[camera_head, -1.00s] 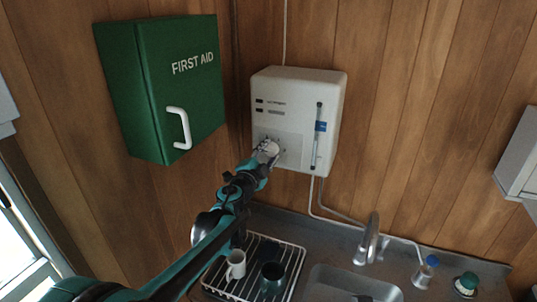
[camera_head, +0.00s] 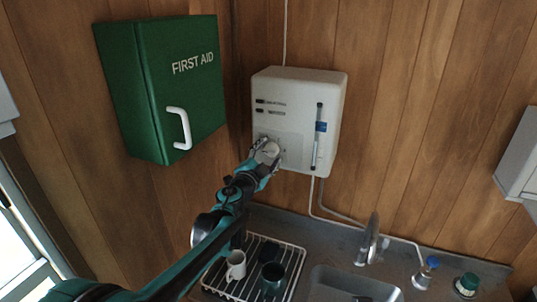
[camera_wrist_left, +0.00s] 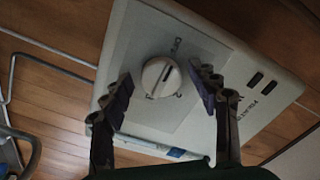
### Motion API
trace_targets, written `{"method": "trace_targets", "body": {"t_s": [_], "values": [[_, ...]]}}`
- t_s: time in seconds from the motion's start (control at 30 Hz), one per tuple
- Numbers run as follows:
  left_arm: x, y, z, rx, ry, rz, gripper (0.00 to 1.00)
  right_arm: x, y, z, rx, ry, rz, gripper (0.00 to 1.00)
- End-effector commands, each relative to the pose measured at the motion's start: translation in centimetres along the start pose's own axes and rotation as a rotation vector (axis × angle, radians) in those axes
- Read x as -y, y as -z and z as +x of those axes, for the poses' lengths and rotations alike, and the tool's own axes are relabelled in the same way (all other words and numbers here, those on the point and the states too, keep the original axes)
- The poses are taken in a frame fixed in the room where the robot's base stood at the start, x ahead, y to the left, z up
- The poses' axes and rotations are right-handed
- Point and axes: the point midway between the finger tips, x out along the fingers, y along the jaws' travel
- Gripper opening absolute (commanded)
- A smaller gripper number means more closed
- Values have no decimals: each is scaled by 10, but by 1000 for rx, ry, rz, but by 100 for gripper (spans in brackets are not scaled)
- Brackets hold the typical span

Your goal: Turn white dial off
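The white dial (camera_wrist_left: 160,77) is round with a dark slot-like mark and sits on a grey plate on the front of the white wall heater (camera_head: 325,95). In the head view the dial (camera_head: 269,148) shows between the fingers. My left gripper (camera_head: 266,152) is in front of the heater's lower left. In the left wrist view the left gripper (camera_wrist_left: 157,88) is open, with one finger to each side of the dial and a gap on both sides. Printing around the dial is too small to read fully. My right gripper is not in view.
A green first aid cabinet (camera_head: 175,90) with a white handle hangs left of the heater. Below are a dish rack (camera_head: 298,262) with a white mug (camera_head: 236,265) and a dark mug (camera_head: 272,278), a sink (camera_head: 350,284) and a tap (camera_head: 371,240).

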Motion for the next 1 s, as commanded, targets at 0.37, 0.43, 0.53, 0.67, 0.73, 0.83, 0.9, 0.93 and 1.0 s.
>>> {"method": "trace_targets", "body": {"t_s": [0.37,0.43,0.53,0.67,0.73,0.83,0.9,0.93,1.0], "values": [[1,0,-12,0,0,0,60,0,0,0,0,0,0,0],[1,0,-25,1,1,0,60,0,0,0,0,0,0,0],[1,0,-47,1,1,0,60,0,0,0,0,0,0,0],[0,0,-76,1,1,0,60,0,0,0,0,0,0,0],[1,0,-90,1,1,0,60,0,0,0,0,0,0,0],[1,-1,-105,1,1,0,60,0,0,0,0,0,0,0],[0,0,-112,1,1,0,60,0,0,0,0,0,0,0],[0,0,-115,1,1,0,60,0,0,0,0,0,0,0],[0,0,-119,1,0,0,60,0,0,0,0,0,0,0]]}}
